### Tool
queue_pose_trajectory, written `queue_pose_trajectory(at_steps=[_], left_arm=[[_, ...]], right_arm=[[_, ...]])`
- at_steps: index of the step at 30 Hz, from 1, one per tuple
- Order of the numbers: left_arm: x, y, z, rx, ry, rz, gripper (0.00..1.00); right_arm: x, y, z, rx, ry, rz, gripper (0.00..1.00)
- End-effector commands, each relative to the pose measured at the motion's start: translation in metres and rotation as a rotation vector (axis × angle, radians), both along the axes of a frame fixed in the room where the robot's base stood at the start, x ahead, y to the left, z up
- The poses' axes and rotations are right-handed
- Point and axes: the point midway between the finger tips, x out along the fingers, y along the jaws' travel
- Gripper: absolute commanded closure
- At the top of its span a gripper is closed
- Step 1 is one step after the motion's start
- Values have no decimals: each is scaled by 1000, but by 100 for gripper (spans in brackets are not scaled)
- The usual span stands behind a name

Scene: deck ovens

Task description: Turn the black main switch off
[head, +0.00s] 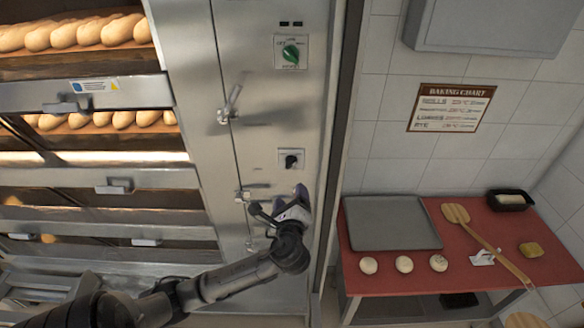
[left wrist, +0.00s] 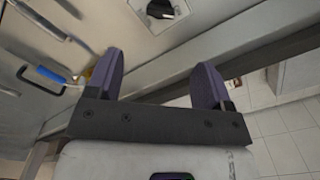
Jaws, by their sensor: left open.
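The black main switch (head: 291,161) is a small rotary knob on a pale square plate on the steel oven column, below a green knob (head: 291,54). It also shows at the top of the left wrist view (left wrist: 160,9), beyond my fingertips. My left gripper (head: 278,206) is open and empty, just below the black switch and apart from it. Its two purple-grey fingers (left wrist: 155,78) stand wide apart in the left wrist view. I cannot tell which position the black switch points to. My right gripper is not in view.
Deck ovens with loaves (head: 80,34) fill the left side. Door latches (head: 229,104) stick out left of the switch. A red table (head: 362,258) with a grey tray (head: 392,224), dough balls and a wooden peel (head: 456,214) stands at right. The column face around the switch is clear.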

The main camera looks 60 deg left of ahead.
Motion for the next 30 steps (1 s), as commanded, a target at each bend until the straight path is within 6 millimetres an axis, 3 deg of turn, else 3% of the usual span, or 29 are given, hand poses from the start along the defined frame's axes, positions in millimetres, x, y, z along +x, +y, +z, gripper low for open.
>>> queue_pose_trajectory(at_steps=[18,30], left_arm=[[54,89,2,-3,-1,2,26],[66,108,0,-3,-1,1,26]], right_arm=[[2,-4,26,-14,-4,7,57],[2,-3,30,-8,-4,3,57]])
